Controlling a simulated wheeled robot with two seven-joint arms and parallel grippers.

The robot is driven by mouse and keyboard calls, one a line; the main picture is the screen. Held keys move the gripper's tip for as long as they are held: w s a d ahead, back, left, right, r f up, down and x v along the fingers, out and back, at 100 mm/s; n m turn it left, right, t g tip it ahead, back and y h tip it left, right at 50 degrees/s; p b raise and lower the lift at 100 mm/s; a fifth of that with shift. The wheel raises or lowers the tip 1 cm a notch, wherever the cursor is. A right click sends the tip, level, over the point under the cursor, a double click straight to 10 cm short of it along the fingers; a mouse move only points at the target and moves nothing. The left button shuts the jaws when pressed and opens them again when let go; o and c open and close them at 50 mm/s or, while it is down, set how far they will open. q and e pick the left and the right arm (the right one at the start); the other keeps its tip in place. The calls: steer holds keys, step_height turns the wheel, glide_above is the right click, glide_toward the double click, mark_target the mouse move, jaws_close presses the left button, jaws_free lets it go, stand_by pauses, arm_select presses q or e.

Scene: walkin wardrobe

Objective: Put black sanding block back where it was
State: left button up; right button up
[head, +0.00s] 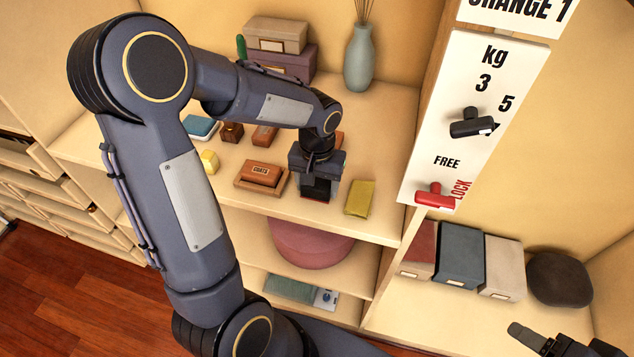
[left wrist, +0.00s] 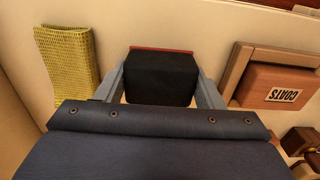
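The black sanding block (left wrist: 160,80) sits between the two grey fingers of my left gripper (left wrist: 162,92), which press close on both its sides. A thin red strip (left wrist: 160,49) shows along its far edge; I cannot tell whether it belongs to the block. In the head view, my left gripper (head: 317,188) points down over the shelf top, with the dark block (head: 316,184) between its fingers. I cannot tell whether the block touches the shelf. My right gripper (head: 565,345) is partly in view at the bottom right, its fingers apart and empty.
A brown "COATS" block in a wooden tray (head: 245,184) stands left of my left gripper, a yellow cloth (head: 359,198) right of it. Several small blocks and a blue item (head: 199,127) lie behind. A vase (head: 359,60) and boxes (head: 277,38) stand at the back.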

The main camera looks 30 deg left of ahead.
mark_target(317, 182)
arm_select(q)
steer(key=o, duration=0.4)
steer(key=shift+o, duration=0.2)
step_height(317, 182, up, 12)
steer(key=s+d+t+h, duration=0.2)
steer(key=s, duration=0.6)
steer(key=s+d+m+t+h, duration=0.1)
steer(key=s+d+t, duration=0.1)
steer(key=s, duration=0.7)
steer(key=shift+f+t+h+p, duration=0.3)
steer(key=shift+t+h, duration=0.1)
steer(key=shift+t, duration=0.4)
